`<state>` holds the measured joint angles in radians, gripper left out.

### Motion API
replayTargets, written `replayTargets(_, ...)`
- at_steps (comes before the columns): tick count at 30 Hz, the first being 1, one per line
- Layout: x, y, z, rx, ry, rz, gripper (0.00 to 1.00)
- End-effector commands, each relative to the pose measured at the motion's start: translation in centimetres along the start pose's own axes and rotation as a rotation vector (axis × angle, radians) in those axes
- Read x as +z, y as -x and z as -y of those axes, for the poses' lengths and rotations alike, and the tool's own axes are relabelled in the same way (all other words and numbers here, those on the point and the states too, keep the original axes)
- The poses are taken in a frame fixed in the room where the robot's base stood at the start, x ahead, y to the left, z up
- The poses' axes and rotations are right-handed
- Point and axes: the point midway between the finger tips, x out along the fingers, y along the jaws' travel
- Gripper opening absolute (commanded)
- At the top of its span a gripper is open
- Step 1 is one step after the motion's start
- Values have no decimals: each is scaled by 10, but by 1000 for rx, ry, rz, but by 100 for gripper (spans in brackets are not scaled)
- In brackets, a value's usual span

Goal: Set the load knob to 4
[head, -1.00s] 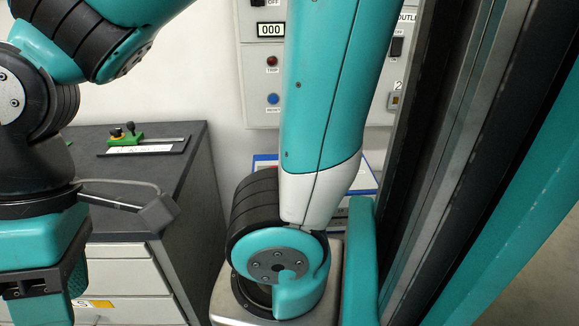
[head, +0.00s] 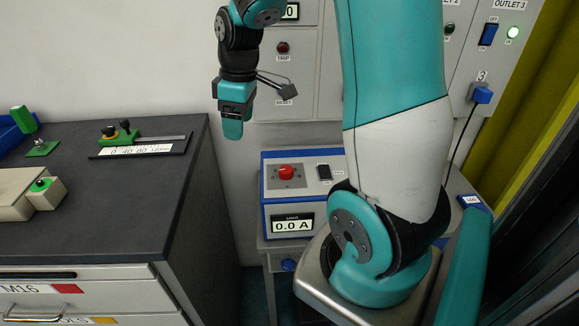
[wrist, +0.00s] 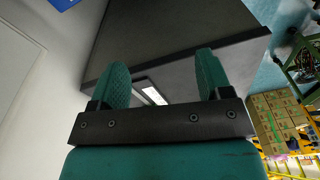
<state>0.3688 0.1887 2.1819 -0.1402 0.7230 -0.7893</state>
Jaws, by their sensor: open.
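A red knob (head: 285,171) sits on a grey plate on the front of a blue-edged box (head: 264,205), low against the wall in the head view. No scale around the knob is readable. A display (head: 292,224) below it reads 0.0 A. A dark switch (head: 324,172) is right of the knob. My gripper (head: 233,130) points down, above and left of the box, apart from it. In the wrist view my gripper (wrist: 163,75) has its two fingers apart with nothing between them. The knob does not show in the wrist view.
My arm link covers the box's right side. The wall panel has a red trip lamp (head: 283,48). A blue plug (head: 482,95) with a cable is at outlet 3, its green lamp lit.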

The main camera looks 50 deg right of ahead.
Motion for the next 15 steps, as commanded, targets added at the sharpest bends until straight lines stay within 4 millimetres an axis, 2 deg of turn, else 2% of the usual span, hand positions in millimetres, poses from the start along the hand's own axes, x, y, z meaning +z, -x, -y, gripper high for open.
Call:
replayTargets(1, 21, -8, -36, 11, -26, 29, 72)
replayTargets(3, 46, -16, -71, 25, -30, 61, 72)
replayTargets(6, 73, -23, -101, 32, -33, 93, 72)
replayTargets(9, 87, -30, -114, 33, -31, 108, 72)
replayTargets(15, 91, -57, -115, 29, -28, 112, 72)
